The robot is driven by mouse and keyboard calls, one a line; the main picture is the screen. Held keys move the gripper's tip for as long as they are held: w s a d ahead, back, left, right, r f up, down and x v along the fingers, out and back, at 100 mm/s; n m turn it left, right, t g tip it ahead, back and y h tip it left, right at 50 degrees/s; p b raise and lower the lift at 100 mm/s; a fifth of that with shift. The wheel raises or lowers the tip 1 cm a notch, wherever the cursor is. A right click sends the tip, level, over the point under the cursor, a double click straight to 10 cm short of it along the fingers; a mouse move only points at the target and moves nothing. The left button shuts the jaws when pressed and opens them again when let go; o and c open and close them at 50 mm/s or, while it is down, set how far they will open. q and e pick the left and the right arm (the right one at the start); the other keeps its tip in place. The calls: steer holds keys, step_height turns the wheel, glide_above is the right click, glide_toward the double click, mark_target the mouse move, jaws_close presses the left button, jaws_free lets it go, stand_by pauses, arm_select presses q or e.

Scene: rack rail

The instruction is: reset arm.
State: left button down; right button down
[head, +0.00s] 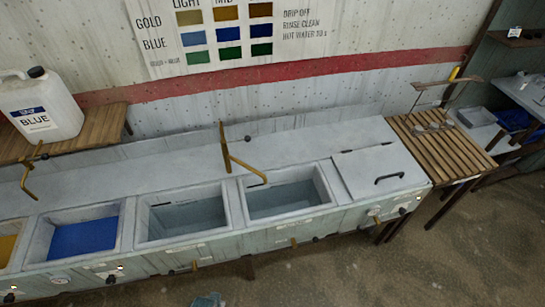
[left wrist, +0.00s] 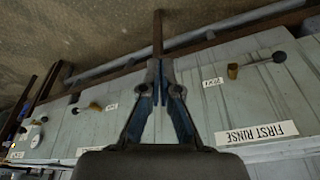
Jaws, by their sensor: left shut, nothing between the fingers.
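My left gripper (left wrist: 160,68) shows in the left wrist view with its two blue-grey fingers together and nothing between them. It is in front of the pale panelled front of the trough bench (left wrist: 232,100); I cannot tell the gap. In the head view a small pale blue shape (head: 207,300) at the bottom edge may be part of my left arm, but it is too cut off to tell. My right gripper is in neither view.
The bench (head: 345,225) holds basins, one with blue liquid (head: 84,237), and brass taps (head: 238,160). A white jug (head: 40,105) stands at left. A slatted wooden rack (head: 440,145) adjoins the right end. Valve handles (left wrist: 278,57) jut from the front. The floor (head: 480,240) at right is clear.

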arm_select(q)
steer(key=s+f+g+b, duration=0.1)
steer(key=s+f, duration=0.3)
steer(key=f, duration=0.6)
steer(key=s+f, duration=0.3)
steer(key=f, duration=0.7)
steer(key=s+a+f+b, duration=0.1)
steer(key=s+a+f, duration=0.2)
steer(key=s+f, duration=0.7)
steer(key=s, duration=0.3)
steer(key=shift+s+a+f+g, duration=0.15)
steer(key=shift+s+a+g, duration=0.05)
steer(key=shift+s+g, duration=0.2)
